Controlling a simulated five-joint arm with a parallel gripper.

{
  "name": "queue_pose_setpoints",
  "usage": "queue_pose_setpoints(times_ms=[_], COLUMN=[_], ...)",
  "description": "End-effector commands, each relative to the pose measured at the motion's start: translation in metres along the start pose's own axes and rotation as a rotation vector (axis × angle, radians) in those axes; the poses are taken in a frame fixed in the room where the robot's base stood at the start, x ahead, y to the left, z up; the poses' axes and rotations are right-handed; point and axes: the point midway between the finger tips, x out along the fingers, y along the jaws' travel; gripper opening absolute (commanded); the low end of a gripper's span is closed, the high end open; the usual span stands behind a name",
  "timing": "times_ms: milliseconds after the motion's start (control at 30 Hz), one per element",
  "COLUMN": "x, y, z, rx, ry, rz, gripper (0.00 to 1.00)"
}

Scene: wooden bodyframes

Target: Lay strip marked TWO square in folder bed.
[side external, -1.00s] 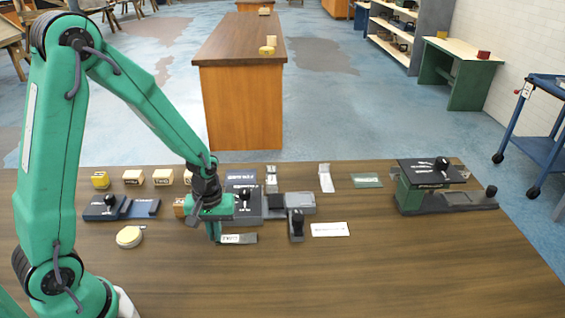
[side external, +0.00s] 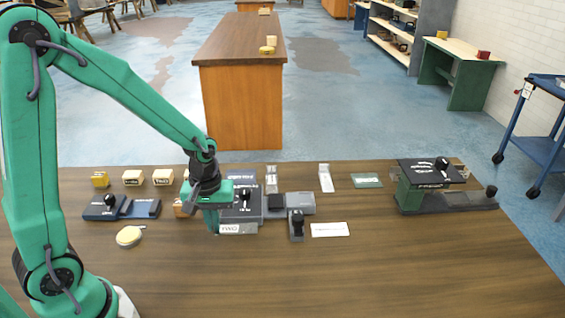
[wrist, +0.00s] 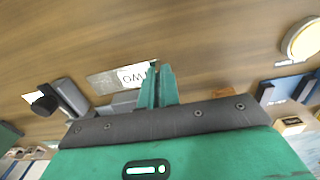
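The strip marked TWO (side external: 238,228) is grey with a white label at its left end. It also shows in the wrist view (wrist: 103,83), label towards my fingers. My gripper (side external: 213,226) seems shut on the label end, the fingers (wrist: 158,72) close together there. The strip's face is tilted towards the side camera, at the front of a dark grey fixture (side external: 253,208) with a black knob and a grey plate at its right. Whether strip and fixture touch is unclear. No readable label tells which fixture is the folder.
A small knobbed block (side external: 297,228) and a white card (side external: 330,230) lie to the right. A blue knobbed fixture (side external: 103,211) and a round cream item (side external: 130,236) lie left. A green press-like device (side external: 430,185) stands at far right. The front table is clear.

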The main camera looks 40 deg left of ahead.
Motion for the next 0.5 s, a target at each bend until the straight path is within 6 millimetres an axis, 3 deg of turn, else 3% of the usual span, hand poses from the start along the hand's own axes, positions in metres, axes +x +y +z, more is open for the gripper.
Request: queue_pose_setpoints(times_ms=[500], x=[-0.049], y=[0.025], z=[0.077], rx=[0.004], ry=[0.001], rz=[0.002], gripper=[0.0])
